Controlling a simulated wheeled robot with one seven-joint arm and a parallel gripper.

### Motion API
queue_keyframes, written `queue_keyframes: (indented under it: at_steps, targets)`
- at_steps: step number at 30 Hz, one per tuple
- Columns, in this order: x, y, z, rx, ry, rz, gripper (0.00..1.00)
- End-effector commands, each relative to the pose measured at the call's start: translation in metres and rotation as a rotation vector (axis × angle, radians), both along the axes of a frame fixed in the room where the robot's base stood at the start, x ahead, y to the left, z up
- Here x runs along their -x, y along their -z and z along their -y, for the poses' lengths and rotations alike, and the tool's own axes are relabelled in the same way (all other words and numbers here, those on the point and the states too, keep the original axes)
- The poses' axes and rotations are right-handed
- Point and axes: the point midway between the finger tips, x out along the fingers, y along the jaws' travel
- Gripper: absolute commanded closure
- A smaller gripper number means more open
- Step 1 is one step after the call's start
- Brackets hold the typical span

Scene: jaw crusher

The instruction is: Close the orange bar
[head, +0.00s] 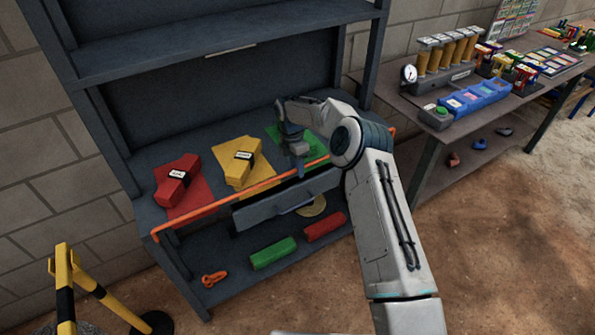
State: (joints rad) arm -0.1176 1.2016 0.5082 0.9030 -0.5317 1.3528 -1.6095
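The long orange bar (235,193) runs along the front edge of the grey shelf unit's middle board, from a bent end at the lower left to an end at the right, behind my arm. My gripper (297,170) points down near the middle-right of the bar, over or close to it. Contact with the bar cannot be told. The fingers are small and dark, so their opening is unclear. My arm hides part of the board and the bar's right part.
Red (177,180), yellow (243,168) and partly hidden green (314,147) pieces lie on the board. A grey drawer (265,208) sits below. Green (273,253) and red (324,226) blocks lie on the bottom shelf. A yellow-black barrier (98,290) stands front left; a workbench (425,148) is right.

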Motion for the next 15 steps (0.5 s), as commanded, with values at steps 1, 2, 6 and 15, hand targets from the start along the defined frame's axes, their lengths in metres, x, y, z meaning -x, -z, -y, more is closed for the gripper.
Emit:
queue_keyframes:
  at_steps: [1, 2, 6, 15]
  targets:
    - [-0.001, -0.012, -0.001, 0.000, 0.001, 0.000, 0.67]
    - [-0.001, -0.017, -0.001, 0.000, 0.002, 0.000, 0.67]
    - [-0.003, -0.038, 0.000, 0.000, 0.006, 0.000, 0.67]
    - [-0.005, -0.046, 0.003, 0.000, 0.013, -0.001, 0.67]
